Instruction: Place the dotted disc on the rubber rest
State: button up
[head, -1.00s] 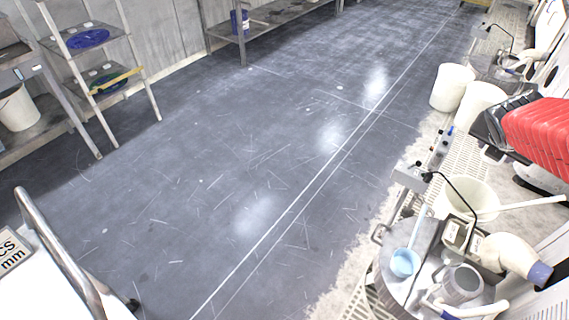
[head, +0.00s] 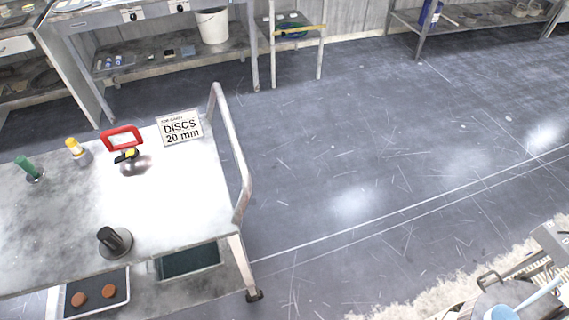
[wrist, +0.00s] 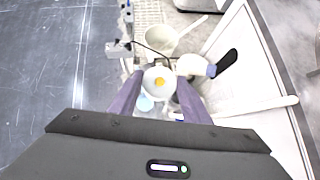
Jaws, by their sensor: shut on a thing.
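In the wrist view my gripper (wrist: 159,92) has its two purple fingers closed on a round white disc with a yellow-orange dot (wrist: 159,82). The disc's far side and whatever lies right under it are hidden. My gripper is above the sink-side bench, with a white tub just beyond the disc. My gripper and the held disc do not show in the head view. I cannot pick out the rubber rest for certain in either view.
The cart (head: 60,240) at left carries a "DISCS 20 mm" sign (head: 181,128), several handled items and a black knobbed piece (head: 114,241). A tray below holds two brown discs (head: 94,296). A metal rail (head: 236,150) edges the cart. The grey floor in the middle is clear.

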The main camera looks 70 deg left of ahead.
aim_at(106, 232)
jog(key=u, duration=0.3)
jog(key=i, duration=0.6)
jog(key=u, duration=2.9)
